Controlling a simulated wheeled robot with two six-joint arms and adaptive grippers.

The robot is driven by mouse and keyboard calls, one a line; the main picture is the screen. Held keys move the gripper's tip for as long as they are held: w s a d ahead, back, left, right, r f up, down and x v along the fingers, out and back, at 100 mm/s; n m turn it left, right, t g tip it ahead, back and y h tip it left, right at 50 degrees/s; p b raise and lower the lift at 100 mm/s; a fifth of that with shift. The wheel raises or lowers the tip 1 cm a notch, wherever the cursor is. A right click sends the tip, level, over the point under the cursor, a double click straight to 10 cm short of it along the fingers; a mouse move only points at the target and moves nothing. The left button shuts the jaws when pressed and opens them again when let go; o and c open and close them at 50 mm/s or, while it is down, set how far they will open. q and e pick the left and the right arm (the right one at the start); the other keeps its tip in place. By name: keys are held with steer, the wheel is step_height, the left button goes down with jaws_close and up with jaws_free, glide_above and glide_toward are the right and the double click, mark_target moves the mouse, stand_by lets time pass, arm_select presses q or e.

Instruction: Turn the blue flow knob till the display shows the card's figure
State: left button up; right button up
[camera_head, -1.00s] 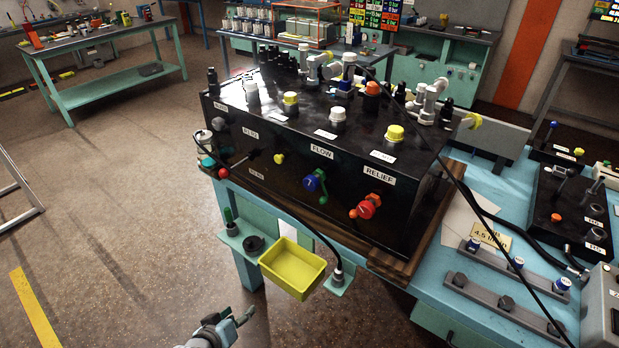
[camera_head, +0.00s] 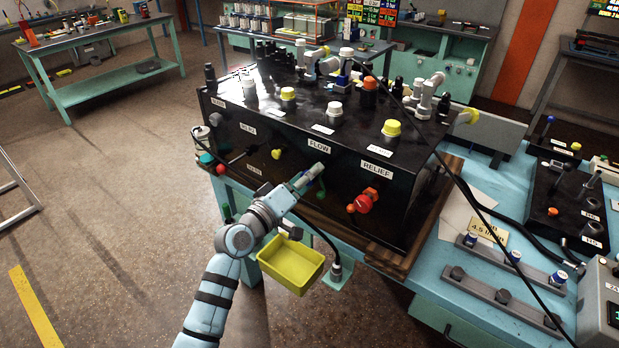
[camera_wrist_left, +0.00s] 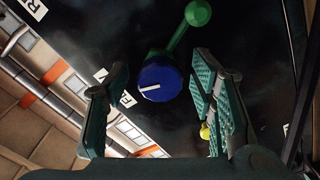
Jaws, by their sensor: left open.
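The blue flow knob (camera_wrist_left: 160,82), with a white pointer line, sits between the fingers of my open left gripper (camera_wrist_left: 161,70) in the left wrist view. I see no finger touching it. A green ball-ended lever (camera_wrist_left: 183,32) sticks out behind it. In the head view my left gripper (camera_head: 312,178) is at the panel below the FLOW label (camera_head: 319,146) and hides the knob. The tan card (camera_head: 488,233) reads about 4.5 l/min. The display (camera_head: 614,313) is cut off at the right edge; its green figure cannot be read. My right gripper is not in view.
A red relief knob (camera_head: 363,203) with an orange lever is right of my left gripper. A yellow bin (camera_head: 291,265) hangs below the bench front. A black hose runs down beside it. Another black cable crosses the bench at the right.

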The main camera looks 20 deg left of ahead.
arm_select(q)
steer(key=shift+w+d, duration=0.1)
steer(key=shift+w, duration=0.1)
steer(key=shift+c, duration=0.5)
steer(key=c, duration=1.1)
steer(key=m+b, duration=0.3)
steer(key=m, duration=0.1)
steer(key=shift+f+b, duration=0.25)
steer(key=shift+b, duration=0.1)
steer(key=shift+r+m, duration=0.15)
steer(key=shift+m, duration=0.45)
steer(key=shift+r, duration=0.1)
steer(key=o, duration=1.2)
steer(key=shift+s, duration=0.1)
